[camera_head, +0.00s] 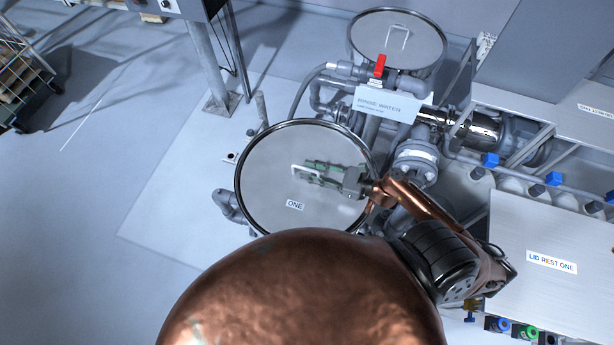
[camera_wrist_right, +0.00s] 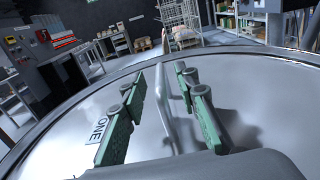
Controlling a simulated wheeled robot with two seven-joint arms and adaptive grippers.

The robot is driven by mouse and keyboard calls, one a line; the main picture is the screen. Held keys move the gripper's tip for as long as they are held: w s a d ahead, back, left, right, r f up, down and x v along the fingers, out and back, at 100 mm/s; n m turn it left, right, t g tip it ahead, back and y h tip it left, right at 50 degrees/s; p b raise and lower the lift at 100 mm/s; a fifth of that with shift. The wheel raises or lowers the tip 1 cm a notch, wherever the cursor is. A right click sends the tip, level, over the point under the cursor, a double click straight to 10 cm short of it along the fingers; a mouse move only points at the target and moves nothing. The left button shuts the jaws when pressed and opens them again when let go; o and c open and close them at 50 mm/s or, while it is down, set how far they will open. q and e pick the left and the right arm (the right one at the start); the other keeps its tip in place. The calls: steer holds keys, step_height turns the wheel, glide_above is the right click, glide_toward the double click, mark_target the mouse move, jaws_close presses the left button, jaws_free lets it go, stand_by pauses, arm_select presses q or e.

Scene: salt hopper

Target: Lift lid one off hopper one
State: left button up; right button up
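Lid one (camera_head: 265,160) is a round, shiny steel disc labelled ONE, lying on top of hopper one in the head view. It also fills the lower part of the right wrist view (camera_wrist_right: 70,150). Its bar handle (camera_wrist_right: 164,100) stands up from the lid. My right gripper (camera_head: 312,174) is over the lid at the handle. In the right wrist view its two green-padded fingers (camera_wrist_right: 163,110) are apart, one on each side of the handle, with gaps between. The hopper's body is mostly hidden under the lid. My left gripper is not in view.
A flat surface labelled LID REST ONE (camera_head: 530,235) is at the right and looks bare. A second round lid (camera_head: 375,35) with a handle is at the back. A RINSE WATER sign (camera_head: 388,104), a red valve handle (camera_head: 380,65) and pipes stand close behind lid one.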

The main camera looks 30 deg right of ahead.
steer(key=shift+c, duration=0.3)
jaws_close()
steer(key=shift+r, duration=0.1)
stand_by(0.5)
